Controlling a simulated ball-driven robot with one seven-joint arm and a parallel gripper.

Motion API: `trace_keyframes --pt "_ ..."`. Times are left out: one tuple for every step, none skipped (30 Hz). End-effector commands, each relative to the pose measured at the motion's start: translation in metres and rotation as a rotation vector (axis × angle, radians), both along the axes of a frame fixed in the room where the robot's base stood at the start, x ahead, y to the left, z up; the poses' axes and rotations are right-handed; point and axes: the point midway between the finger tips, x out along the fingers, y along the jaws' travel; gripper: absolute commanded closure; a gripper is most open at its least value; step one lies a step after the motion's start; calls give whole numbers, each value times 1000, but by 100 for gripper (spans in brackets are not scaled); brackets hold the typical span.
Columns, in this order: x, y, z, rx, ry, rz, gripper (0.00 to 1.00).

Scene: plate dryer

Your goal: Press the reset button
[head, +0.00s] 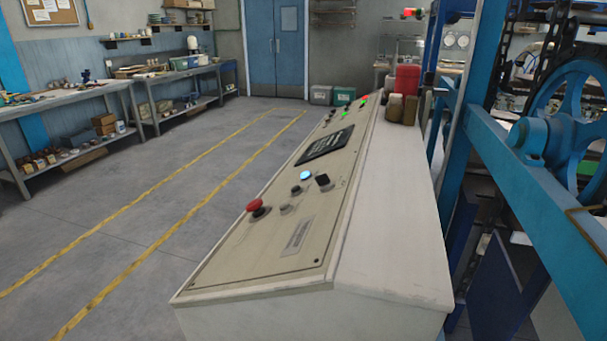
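A beige control console (240,250) with a slanted panel fills the middle of the head view, running away from me. A red mushroom-shaped button (254,206) is on the near part of the panel. Behind it are a lit light-blue button (306,175), a black switch (323,180) and small dark and grey knobs (296,190). Farther up is a dark display or keypad (326,145), then small red and green lights (363,100). I cannot read any label, so I cannot tell which one is the reset button. My gripper is not in view.
Blue machinery with a large wheel (570,125) stands close on the console's right. Open grey floor (130,220) with yellow lines lies to the left. Workbenches (70,100) line the left wall, and a blue double door (276,50) is at the back.

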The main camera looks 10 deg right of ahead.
Motion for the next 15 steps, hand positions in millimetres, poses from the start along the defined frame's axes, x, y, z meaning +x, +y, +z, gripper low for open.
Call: trace_keyframes --pt "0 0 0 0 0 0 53" --pt "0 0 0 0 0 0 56" --pt "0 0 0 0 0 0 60" --pt "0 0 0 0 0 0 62" --pt "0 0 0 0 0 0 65" --pt "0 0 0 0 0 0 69" --pt "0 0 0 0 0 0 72" --pt "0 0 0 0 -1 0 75" --pt "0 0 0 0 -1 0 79" --pt "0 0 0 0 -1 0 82" --pt "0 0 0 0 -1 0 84" --pt "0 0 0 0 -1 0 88" --pt "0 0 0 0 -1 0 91" --pt "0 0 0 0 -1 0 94" --pt "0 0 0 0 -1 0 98"
